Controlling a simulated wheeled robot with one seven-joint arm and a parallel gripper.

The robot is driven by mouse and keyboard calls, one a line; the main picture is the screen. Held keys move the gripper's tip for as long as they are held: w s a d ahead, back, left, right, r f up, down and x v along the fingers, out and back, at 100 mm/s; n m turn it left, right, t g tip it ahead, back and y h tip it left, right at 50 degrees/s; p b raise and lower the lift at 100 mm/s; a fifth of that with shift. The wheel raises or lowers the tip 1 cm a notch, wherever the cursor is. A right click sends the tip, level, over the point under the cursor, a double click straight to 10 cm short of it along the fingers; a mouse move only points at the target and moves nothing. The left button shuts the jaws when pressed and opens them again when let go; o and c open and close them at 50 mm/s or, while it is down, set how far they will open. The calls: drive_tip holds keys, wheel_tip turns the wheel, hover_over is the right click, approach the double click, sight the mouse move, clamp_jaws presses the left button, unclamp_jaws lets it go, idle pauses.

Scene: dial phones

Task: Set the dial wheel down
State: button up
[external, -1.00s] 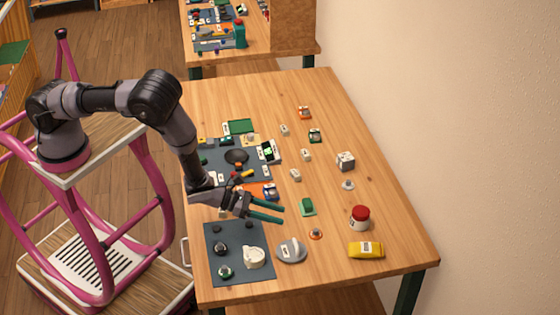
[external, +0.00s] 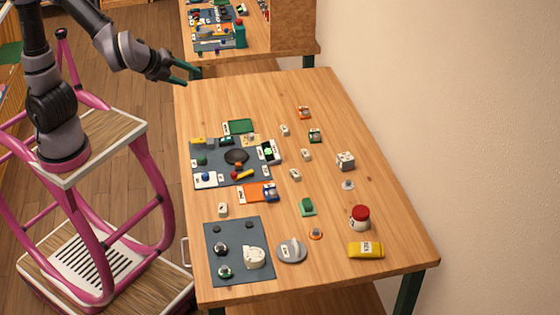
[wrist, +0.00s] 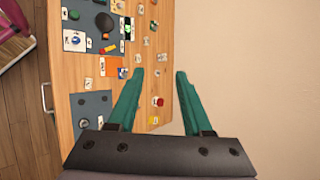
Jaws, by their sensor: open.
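A grey round disc with a raised pale bar (external: 291,250) lies flat on the table, just right of the dark front mat (external: 213,268). It looks like the dial wheel, but I cannot be sure. My gripper (external: 186,75) is raised beyond the table's far left corner, well away from the disc. In the wrist view my gripper (wrist: 159,73) is open, with nothing between its green fingers. The disc is not clear there.
A larger dark mat (external: 207,182) with several small parts lies at the table's left. A red-capped jar (external: 360,218) and a yellow block (external: 366,250) stand front right. A second table (external: 253,47) is at the back. The table's far end is clear.

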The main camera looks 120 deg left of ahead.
drive_tip(key=s+d+r+n+t+h, duration=0.1)
drive_tip(key=s+d+h, duration=0.3)
drive_tip(key=d, duration=0.5)
drive_tip(key=s+d+r+n+t+h, duration=0.2)
drive_tip(key=s+d+r+t+h, duration=0.1)
drive_tip(key=s+d, duration=0.4)
drive_tip(key=shift+s+d+r+n+t+h, duration=0.35)
drive_tip(key=shift+d+h, duration=0.25)
drive_tip(key=shift+d, duration=0.5)
